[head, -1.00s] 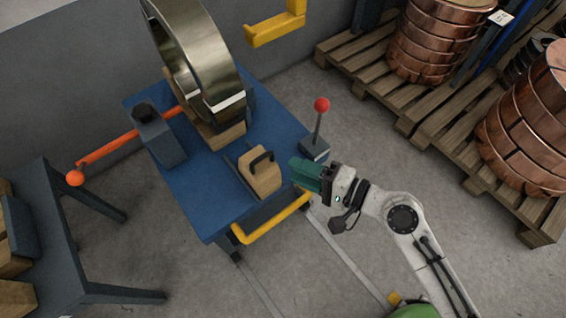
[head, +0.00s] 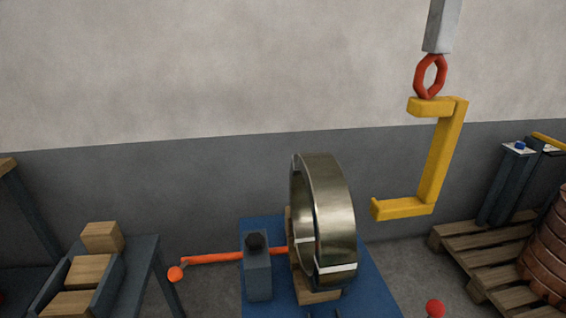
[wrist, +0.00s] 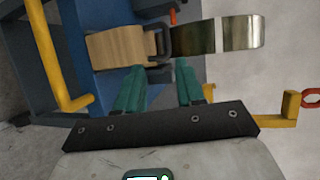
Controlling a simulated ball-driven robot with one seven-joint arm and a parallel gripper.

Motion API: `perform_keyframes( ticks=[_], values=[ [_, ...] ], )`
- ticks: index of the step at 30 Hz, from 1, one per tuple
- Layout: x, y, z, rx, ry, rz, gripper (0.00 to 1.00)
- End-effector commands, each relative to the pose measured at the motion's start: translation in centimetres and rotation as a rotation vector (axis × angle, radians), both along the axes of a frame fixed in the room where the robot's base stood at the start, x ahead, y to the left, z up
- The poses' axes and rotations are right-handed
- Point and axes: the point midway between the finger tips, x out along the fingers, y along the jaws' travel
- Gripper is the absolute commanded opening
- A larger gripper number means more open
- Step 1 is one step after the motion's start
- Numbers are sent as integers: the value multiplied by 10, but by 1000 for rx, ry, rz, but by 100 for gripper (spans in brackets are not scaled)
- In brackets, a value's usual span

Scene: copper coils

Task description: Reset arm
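My gripper (wrist: 157,88) shows in the wrist view with two green fingers set apart and nothing between them. It is open and is not in the head view. Past the fingertips a wooden block (wrist: 118,47) with a dark handle lies on the blue table (wrist: 85,20). The brass-coloured coil ring (wrist: 235,34) is beyond it. In the head view the ring (head: 335,220) stands upright on a wooden support on the blue table (head: 372,290). The arm itself is out of the head view.
A yellow C-shaped hook (head: 440,155) hangs from a red link at the right. An orange bar (head: 215,257) sticks out left of the table. A dark bench (head: 140,262) with wooden blocks is at the left. A pallet (head: 470,255) with a copper coil (head: 550,245) is at the right.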

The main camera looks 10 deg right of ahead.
Motion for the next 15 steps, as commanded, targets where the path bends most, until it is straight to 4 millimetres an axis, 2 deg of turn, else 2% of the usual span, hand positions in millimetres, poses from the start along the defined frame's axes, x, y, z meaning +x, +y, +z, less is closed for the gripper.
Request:
perform_keyframes(
  ticks=[4, 8, 12, 15],
  values=[
    [-7, 17, -30, -248, 73, 156, 38],
    [-25, 21, -68, -565, 190, 362, 38],
    [-51, 9, -96, -854, 338, 566, 38],
    [-68, -5, -106, -1004, 439, 681, 38]
  ],
)
